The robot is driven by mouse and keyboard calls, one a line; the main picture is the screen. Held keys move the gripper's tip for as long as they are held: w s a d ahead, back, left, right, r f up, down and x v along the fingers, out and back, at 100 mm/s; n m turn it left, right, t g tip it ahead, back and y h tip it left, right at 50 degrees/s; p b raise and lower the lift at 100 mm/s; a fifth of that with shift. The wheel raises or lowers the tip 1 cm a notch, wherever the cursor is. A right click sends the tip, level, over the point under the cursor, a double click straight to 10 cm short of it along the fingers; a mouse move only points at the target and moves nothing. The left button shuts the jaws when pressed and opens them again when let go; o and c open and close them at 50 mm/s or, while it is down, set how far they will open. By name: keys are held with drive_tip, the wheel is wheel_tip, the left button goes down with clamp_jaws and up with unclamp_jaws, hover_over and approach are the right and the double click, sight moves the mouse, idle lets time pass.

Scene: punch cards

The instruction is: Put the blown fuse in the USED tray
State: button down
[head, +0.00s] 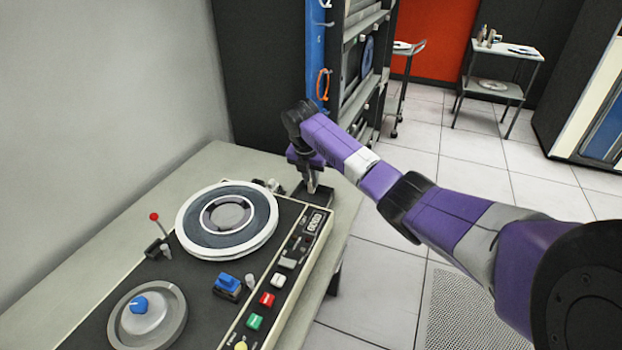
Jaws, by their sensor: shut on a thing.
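My gripper (312,184) points down over the back right corner of the tape deck. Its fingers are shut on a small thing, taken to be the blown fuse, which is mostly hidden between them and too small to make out. A low dark tray (325,199) sits on the table right under and around the fingertips, behind the deck's counter. I take it to be the USED tray, but no label is legible. I cannot tell whether the fuse touches the tray.
The tape deck (200,279) has a large reel (186,222), a smaller hub (147,318), a blue switch block (228,286) and coloured buttons. It lies on a pale table (181,172). A rack (359,60) stands behind. Open tiled floor lies to the right.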

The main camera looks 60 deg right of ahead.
sight(311, 187)
drive_tip(key=shift+a+b+x, duration=0.2)
drive_tip(key=shift+b+x, duration=0.05)
drive_tip(key=shift+x, duration=0.5)
drive_tip(key=shift+a+b+x, duration=0.15)
drive_tip(key=shift+b+x, duration=0.05)
drive_tip(key=shift+x, duration=0.5)
drive_tip(key=shift+a+b+x, duration=0.2)
drive_tip(key=shift+b+x, duration=0.05)
drive_tip(key=shift+x, duration=0.5)
idle(1.0)
drive_tip(key=c, duration=1.3)
unclamp_jaws()
drive_tip(key=shift+s+f, duration=0.1)
drive_tip(key=shift+c, duration=0.2)
drive_tip(key=shift+c, duration=0.9)
drive_tip(key=p+v, duration=0.2)
drive_tip(key=d+p+v, duration=0.1)
drive_tip(key=p+v, duration=0.2)
drive_tip(key=d+p+v, duration=0.1)
drive_tip(key=p+v, duration=0.1)
drive_tip(key=v, duration=0.1)
drive_tip(key=shift+r+p, duration=0.2)
drive_tip(key=shift+p, duration=0.15)
drive_tip(key=shift+f, duration=0.1)
